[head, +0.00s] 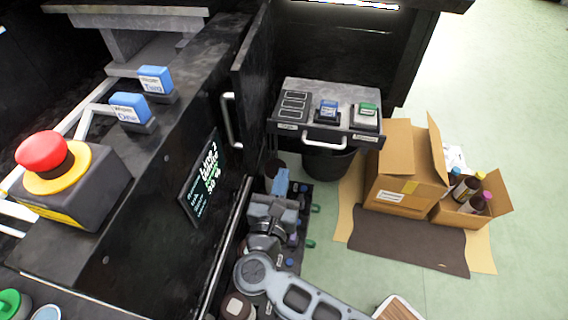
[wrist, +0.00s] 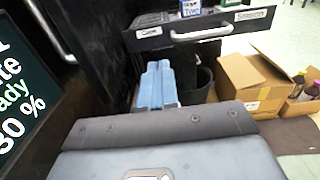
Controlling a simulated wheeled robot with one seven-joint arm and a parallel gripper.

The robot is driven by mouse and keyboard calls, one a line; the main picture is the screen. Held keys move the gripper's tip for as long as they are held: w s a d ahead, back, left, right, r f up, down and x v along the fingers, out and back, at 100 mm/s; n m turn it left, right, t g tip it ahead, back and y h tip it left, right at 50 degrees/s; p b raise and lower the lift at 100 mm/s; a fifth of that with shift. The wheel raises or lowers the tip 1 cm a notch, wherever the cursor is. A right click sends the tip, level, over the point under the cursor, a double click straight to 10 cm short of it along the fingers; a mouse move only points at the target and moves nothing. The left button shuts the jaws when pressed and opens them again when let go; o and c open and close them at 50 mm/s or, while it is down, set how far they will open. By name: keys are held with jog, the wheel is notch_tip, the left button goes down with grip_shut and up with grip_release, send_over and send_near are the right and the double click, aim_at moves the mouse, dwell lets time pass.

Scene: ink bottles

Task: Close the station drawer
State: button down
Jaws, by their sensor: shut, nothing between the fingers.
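The station drawer (head: 350,130) is pulled out of the black station, its grey top and dark front showing. A pale bar handle (head: 325,144) runs along its front. In the wrist view the drawer front (wrist: 150,35) and handle (wrist: 202,34) are at the top. My gripper (head: 281,180) is shut and empty, with blue fingers, below and left of the drawer front in the head view. The fingers also show in the wrist view (wrist: 156,82), below the handle and apart from it.
A blue-topped block (head: 328,108) and a green-topped block (head: 368,110) stand on the drawer. A black bin (head: 328,165) is under it. A vertical door handle (head: 231,118) is left of the drawer.

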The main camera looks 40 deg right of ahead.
aim_at(296, 129)
jog(key=x, duration=1.3)
jog(key=shift+p, duration=0.35)
jog(key=shift+w+d, duration=0.1)
jog(key=shift+d, duration=0.05)
jog(key=b+x, duration=1.4)
jog(key=x, duration=1.5)
jog(key=shift+w+d, duration=0.1)
jog(key=shift+w, duration=0.05)
jog(key=shift+w+d, duration=0.15)
jog(key=shift+d, duration=0.05)
jog(key=shift+d+r, duration=0.1)
jog(key=shift+r, duration=0.2)
